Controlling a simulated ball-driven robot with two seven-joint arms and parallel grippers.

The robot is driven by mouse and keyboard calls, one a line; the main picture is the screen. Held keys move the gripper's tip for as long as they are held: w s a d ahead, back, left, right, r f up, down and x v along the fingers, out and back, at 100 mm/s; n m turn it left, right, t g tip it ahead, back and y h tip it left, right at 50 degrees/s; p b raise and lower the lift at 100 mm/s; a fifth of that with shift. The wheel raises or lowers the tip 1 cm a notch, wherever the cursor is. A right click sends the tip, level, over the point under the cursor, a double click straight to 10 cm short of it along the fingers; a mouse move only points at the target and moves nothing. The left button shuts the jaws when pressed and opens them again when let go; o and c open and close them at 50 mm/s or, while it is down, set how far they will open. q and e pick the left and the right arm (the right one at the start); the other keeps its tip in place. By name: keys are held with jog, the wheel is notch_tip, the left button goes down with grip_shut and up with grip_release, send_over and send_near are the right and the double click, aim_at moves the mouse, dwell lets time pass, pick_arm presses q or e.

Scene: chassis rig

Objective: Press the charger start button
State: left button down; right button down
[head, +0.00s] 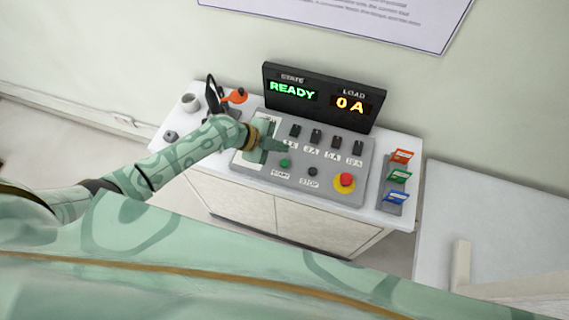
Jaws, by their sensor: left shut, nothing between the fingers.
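The green start button (285,163) sits on the grey control panel (325,189), above a START label. My left gripper (285,147) is over the left part of the panel, shut and empty, with its tip just above and beyond the start button in the picture. I cannot tell its height over the panel. The dark stop button (312,171) is to the right, and a red emergency knob on a yellow base (344,182) is further right. The display (322,96) behind reads READY and 0 A. My right gripper is not in view.
Several black switches (315,136) line the panel's back row. Coloured cards (398,176) stand in a holder at the right. A white cup (190,103), a small grey object (170,136) and an orange-and-black item (235,96) lie left. A white table (492,215) is at right.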

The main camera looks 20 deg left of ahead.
pick_arm(q)
jog(key=b, duration=0.3)
send_over(281, 163)
notch_tip(281, 163, down, 4)
jog(key=shift+f, duration=0.25)
jog(key=shift+f+b, duration=0.4)
jog(key=shift+b, duration=0.1)
jog(key=shift+f, duration=0.1)
dwell(1.1)
jog(key=shift+f+b, duration=0.35)
jog(key=shift+b, duration=0.25)
jog(key=shift+f+b, duration=0.4)
jog(key=shift+b, duration=0.1)
dwell(0.5)
jog(key=shift+r, duration=0.1)
jog(key=shift+r+p, duration=0.55)
jog(key=shift+r, duration=0.2)
